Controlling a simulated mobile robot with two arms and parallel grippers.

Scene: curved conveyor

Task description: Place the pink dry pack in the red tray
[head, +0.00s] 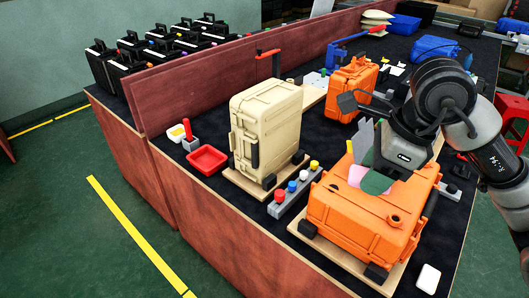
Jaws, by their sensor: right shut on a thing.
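A dark green piece (377,183) shows right beside the pack. The red tray (207,158) lies on the dark table top at the left, and it looks empty. My left gripper is not in view.
A tan case (267,128) stands upright on a wooden board between the red tray and the orange case. A grey block with coloured knobs (294,191) lies in front of it. Another orange case (352,88) stands behind. A wooden partition (220,78) runs along the table's back.

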